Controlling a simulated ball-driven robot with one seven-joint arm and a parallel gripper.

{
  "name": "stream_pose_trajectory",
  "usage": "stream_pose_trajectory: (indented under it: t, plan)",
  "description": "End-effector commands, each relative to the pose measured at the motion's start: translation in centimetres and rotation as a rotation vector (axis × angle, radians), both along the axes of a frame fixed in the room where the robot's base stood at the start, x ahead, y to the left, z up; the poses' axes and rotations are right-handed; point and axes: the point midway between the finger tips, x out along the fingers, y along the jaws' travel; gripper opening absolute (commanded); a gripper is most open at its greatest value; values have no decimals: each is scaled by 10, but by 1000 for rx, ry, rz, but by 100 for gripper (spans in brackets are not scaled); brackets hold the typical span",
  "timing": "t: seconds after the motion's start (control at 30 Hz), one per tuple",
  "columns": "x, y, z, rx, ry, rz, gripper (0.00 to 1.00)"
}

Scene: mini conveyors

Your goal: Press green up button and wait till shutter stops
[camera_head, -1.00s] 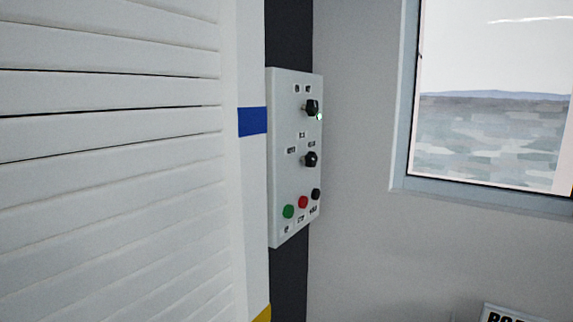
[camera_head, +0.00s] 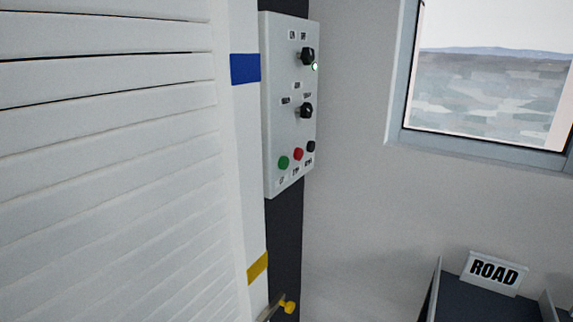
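The green up button (camera_head: 284,162) is at the lower left of a white control panel (camera_head: 273,110) mounted on the dark strip of wall. A red button (camera_head: 298,154) and a black button (camera_head: 311,147) sit to its right. My gripper is not in view.
A white post with a blue band (camera_head: 245,68) and a yellow band (camera_head: 257,267) stands between shutter and panel. A yellow knob (camera_head: 289,306) is below. A dark conveyor bin with a ROAD sign (camera_head: 494,273) is at lower right, under a window (camera_head: 490,70).

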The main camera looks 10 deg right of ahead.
Motion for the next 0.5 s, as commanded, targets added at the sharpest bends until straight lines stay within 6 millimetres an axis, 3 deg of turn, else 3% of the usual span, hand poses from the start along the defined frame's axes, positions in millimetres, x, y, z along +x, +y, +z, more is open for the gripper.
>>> stream_pose_trajectory:
  t: [0.07, 0.5]
  plan:
    - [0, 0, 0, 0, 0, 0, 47]
    - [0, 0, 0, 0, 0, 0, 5]
